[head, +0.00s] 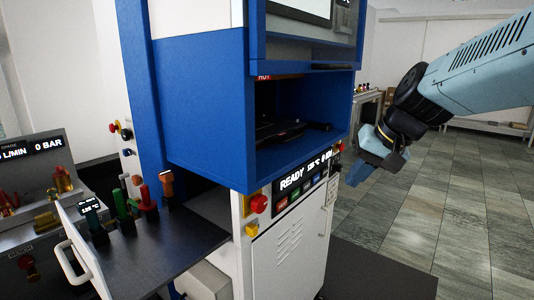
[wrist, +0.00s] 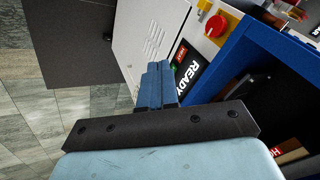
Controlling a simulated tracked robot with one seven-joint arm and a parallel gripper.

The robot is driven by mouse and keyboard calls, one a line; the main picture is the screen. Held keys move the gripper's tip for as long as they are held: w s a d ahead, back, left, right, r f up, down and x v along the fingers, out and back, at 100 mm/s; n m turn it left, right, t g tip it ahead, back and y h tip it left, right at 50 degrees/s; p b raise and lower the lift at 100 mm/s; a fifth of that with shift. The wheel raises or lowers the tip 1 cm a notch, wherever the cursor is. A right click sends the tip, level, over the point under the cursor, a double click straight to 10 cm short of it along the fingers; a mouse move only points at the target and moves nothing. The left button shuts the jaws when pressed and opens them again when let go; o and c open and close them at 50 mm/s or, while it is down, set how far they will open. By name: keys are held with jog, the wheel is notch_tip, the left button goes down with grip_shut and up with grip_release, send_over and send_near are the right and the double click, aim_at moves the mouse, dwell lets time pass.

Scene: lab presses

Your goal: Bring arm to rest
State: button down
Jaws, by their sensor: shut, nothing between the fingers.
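My arm comes in from the right in the head view. My gripper (head: 357,174) hangs to the right of the blue press (head: 208,100), past its right edge and near the height of its panel. In the wrist view my gripper (wrist: 154,72) shows its blue fingers pressed together with nothing between them. Behind the fingers lie the white cabinet door and the READY display (wrist: 193,68). The gripper looks apart from the press, though the exact gap is hard to tell.
The press has an open chamber with a dark plate (head: 285,130) inside. An open drawer (head: 150,255) with coloured-handled tools juts out at lower left. A red button (head: 259,204) sits on the front. Tiled floor (head: 440,210) on the right is clear; a bench (head: 490,128) stands far back.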

jog(key=s+d+f+n+t+h, duration=0.1)
jog(key=s+d+h, duration=0.3)
jog(key=s, duration=0.6)
jog(key=shift+d+f+n, duration=0.2)
jog(key=shift+d+n, duration=0.1)
jog(key=shift+d, duration=0.05)
dwell(0.5)
